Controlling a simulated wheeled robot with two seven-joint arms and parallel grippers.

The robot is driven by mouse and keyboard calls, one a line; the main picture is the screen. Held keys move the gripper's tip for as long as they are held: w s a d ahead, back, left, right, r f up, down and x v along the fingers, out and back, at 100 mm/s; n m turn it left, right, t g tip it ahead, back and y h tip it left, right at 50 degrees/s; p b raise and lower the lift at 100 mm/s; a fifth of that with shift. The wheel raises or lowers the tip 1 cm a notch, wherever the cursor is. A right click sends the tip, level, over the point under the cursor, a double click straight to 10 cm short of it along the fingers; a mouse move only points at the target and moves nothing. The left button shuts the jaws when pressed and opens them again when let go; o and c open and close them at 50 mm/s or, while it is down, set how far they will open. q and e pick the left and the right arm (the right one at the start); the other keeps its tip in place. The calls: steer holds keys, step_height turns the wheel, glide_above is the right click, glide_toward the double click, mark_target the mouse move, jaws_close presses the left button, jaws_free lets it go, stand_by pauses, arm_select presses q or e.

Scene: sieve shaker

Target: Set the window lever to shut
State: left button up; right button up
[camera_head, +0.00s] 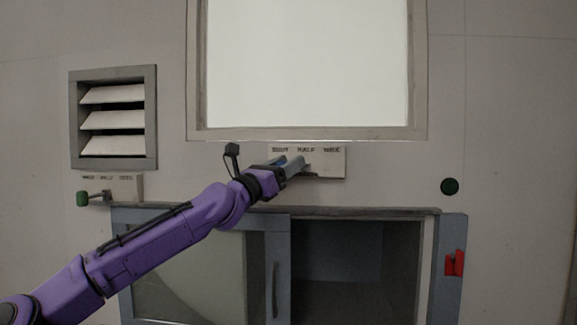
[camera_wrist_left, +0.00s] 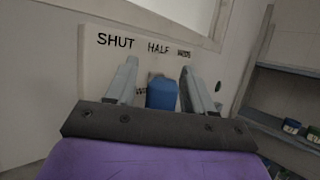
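The window lever's blue handle (camera_wrist_left: 162,93) shows in the wrist view, in front of a pale plate (camera_wrist_left: 97,70) marked SHUT, HALF and a third, less clear word. It appears below HALF, but its exact setting is hard to tell. My left gripper (camera_wrist_left: 159,70) is open, one finger on each side of the handle, with gaps visible on both sides. In the head view, my left gripper (camera_head: 297,166) is at the plate (camera_head: 333,162) under the window (camera_head: 307,133) and hides most of the lever. My right gripper is not in view.
A louvred vent (camera_head: 113,157) is at the left, with a green-knobbed lever (camera_head: 83,198) below it. Under my left arm is a cabinet with a sliding glass door (camera_head: 278,240), its right part open. A dark green button (camera_head: 450,186) and a red part (camera_head: 455,262) are at the right.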

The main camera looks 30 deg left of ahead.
arm_select(q)
steer(key=shift+w, duration=0.1)
steer(key=shift+f, duration=0.1)
steer(key=p+v, duration=0.3)
steer(key=v, duration=0.7)
steer(key=shift+s, duration=0.25)
steer(key=shift+a, duration=0.1)
